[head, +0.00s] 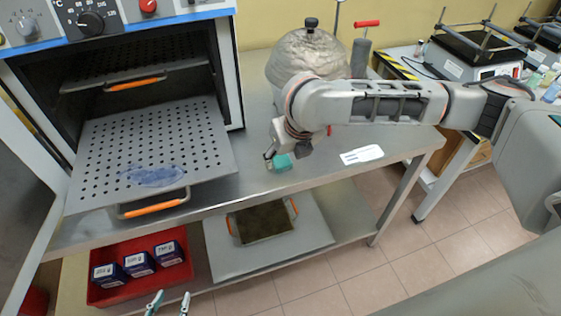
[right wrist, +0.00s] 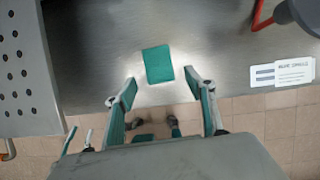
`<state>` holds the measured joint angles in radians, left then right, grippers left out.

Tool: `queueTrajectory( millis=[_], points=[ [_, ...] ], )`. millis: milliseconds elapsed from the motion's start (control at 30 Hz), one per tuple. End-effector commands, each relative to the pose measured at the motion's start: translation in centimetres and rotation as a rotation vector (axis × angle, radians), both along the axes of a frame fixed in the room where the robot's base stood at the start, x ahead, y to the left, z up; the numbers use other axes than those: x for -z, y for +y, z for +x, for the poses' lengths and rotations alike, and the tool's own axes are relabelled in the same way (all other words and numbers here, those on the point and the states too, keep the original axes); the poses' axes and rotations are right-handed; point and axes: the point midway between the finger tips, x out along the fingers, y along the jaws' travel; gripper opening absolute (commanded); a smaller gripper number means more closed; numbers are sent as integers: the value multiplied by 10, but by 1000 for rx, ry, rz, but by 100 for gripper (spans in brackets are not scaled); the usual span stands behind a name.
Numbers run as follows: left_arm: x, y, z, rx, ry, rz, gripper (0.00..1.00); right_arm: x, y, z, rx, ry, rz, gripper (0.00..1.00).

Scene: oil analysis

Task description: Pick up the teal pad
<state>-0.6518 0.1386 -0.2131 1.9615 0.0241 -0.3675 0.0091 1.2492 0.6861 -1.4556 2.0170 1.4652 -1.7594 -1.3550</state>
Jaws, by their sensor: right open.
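The teal pad (head: 284,162) lies flat on the steel bench top near its front edge, right of the oven. It shows whole as a teal rectangle in the right wrist view (right wrist: 158,64). My right gripper (right wrist: 160,84) is open and empty, with the pad just beyond and between its fingertips; I see no contact. In the head view my right gripper (head: 276,154) is over the pad and partly hides it. My left gripper (head: 170,302) is at the bottom edge, low and far from the pad, with its fingers apart and nothing between them.
An open oven (head: 130,90) stands left, its perforated tray (head: 110,150) pulled out. A grey rounded vessel (head: 290,58) stands behind my right wrist. A white label card (head: 361,155) lies right of the pad. A red bin (head: 139,285) of small boxes sits below.

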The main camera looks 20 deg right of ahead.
Motion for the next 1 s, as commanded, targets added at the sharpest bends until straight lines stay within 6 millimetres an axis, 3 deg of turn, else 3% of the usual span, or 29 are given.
queueTrajectory(
  millis=[33, 167, 400, 433, 567, 1000],
  points=[
    [6, 0, -1, 0, 4, 1, 40, 12, 1, 3, 1, 6, 1, 54],
    [13, 0, -3, 0, 8, 1, 40, 26, 2, 9, 1, 4, 1, 54],
    [12, 1, -1, 1, 6, 2, 40, 27, 2, 12, 0, 0, 1, 54],
    [12, 1, -1, 1, 6, 2, 40, 27, 2, 12, 0, 0, 1, 52],
    [11, 1, -1, 1, 5, 2, 40, 27, 2, 11, 0, 0, 1, 20],
    [8, 1, 1, 0, 1, 1, 40, 23, 2, 12, 0, 0, 1, 19]
  ],
)
